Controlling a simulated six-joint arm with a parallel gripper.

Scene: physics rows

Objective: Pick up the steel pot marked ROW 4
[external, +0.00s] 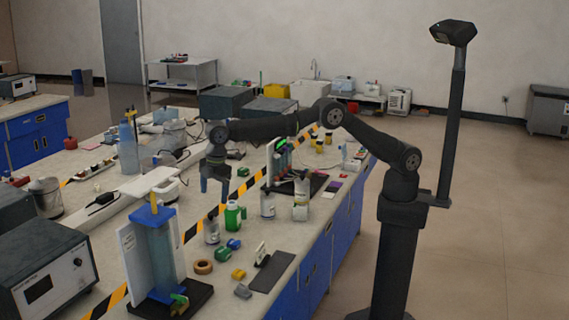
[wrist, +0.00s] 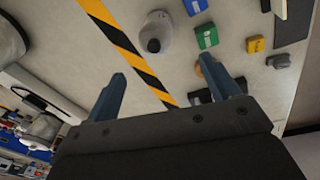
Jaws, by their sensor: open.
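My gripper (external: 215,188) is open and empty, pointing down above the bench. Its two blue-grey fingers also show in the wrist view (wrist: 168,88). A small steel pot (external: 211,236) with a dark top stands on the bench below my gripper, apart from it. A grey pot with a dark knob (wrist: 154,34) shows beyond the fingertips in the wrist view. Another steel pot (external: 268,207) stands further right, beside a pale container (external: 300,208). I cannot read a ROW 4 mark on any of them.
Small blocks, a tape roll (external: 203,267) and a dark slab (external: 272,272) lie in front. A blue column rig (external: 160,255) stands left. Striped tape (external: 118,297) runs along the bench.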

